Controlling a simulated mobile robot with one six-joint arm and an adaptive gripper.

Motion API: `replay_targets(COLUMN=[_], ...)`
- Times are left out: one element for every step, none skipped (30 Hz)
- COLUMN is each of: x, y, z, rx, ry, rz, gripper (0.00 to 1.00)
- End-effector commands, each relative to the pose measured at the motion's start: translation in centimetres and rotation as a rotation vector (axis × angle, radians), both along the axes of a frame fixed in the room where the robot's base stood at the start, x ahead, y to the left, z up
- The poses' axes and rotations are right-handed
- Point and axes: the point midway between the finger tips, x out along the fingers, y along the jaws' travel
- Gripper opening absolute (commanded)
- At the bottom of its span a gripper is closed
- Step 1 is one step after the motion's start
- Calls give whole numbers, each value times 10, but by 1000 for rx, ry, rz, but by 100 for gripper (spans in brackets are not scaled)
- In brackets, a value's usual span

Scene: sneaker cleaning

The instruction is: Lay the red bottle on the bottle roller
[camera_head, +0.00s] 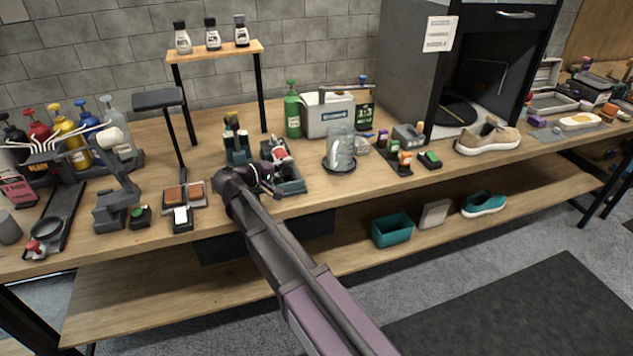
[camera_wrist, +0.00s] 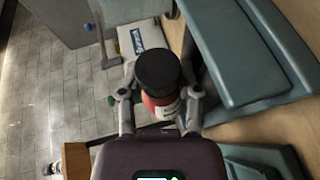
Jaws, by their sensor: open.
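The red bottle (camera_wrist: 162,104), with a black cap, stands between the two fingers of my gripper (camera_wrist: 158,97) in the wrist view. The fingers are open on either side of it; contact cannot be told. In the head view my gripper (camera_head: 262,182) is over the table by a grey-blue tray-like fixture (camera_head: 292,187), which appears to be the bottle roller. A small red and white bottle shape (camera_head: 279,153) shows just behind my gripper there. Grey-blue bars (camera_wrist: 262,85) fill the right of the wrist view close to the bottle. My arm hides part of the fixture.
A blue-grey caddy (camera_head: 237,150) stands left of the fixture, and a green bottle (camera_head: 292,113) and light box (camera_head: 328,115) stand behind.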

Motion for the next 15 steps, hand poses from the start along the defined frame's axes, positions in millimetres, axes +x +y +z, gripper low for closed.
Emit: replay_targets(x=[-4, -4, -4, -4, -4, -4, -4, -4, -4, -4, -3, -3, -3, -3, -3], y=[-3, -3, -3, -3, -3, -3, -3, -3, -2, -2, -2, -2, -1, -1, -1], z=[-2, -1, 0, 2, 3, 6, 8, 10, 13, 15, 18, 21, 24, 27, 31], rx=[10, 10, 10, 10, 10, 10, 10, 10, 10, 10, 10, 9, 9, 8, 8], ry=[11, 11, 11, 11, 11, 11, 11, 11, 11, 10, 10, 9, 9, 8, 8], rz=[-9, -9, -9, -9, -9, -9, -9, -8, -8, -7, -7, -7, -6, -6, -5], gripper=[82, 82, 82, 82, 82, 82, 82, 82, 82, 82, 82, 82, 82, 82, 82])
